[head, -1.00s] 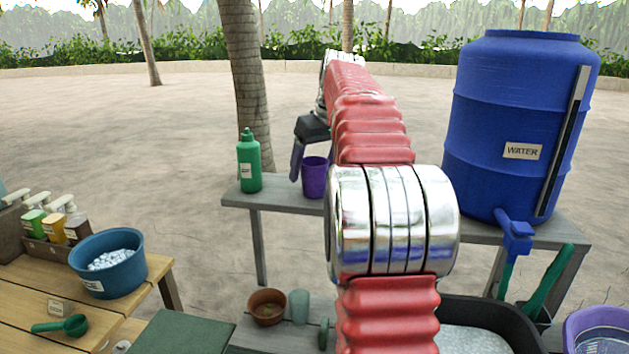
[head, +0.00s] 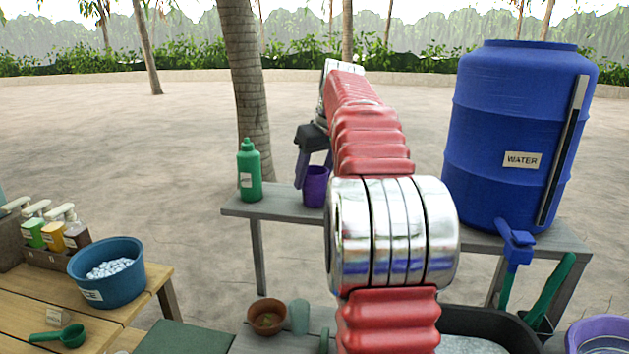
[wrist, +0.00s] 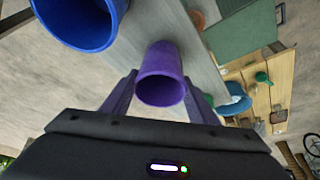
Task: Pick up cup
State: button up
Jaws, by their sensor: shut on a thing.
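The purple cup (head: 316,187) is upright at the grey bench, left of my arm in the head view. My gripper (head: 312,162) comes down over it from above and behind. In the wrist view the cup (wrist: 160,77) sits between the two fingers of my gripper (wrist: 161,84), its open mouth facing the camera. The fingers are shut on its sides. I cannot tell whether its base touches the bench.
A green bottle (head: 249,170) stands left of the cup on the grey bench (head: 275,207). A large blue water barrel (head: 515,130) stands to the right. A blue bowl (head: 108,285) of white pieces is on the wooden table. A palm trunk (head: 243,90) rises behind.

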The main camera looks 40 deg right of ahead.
notch_tip(320, 180, up, 10)
dwell(0.7)
dwell(0.6)
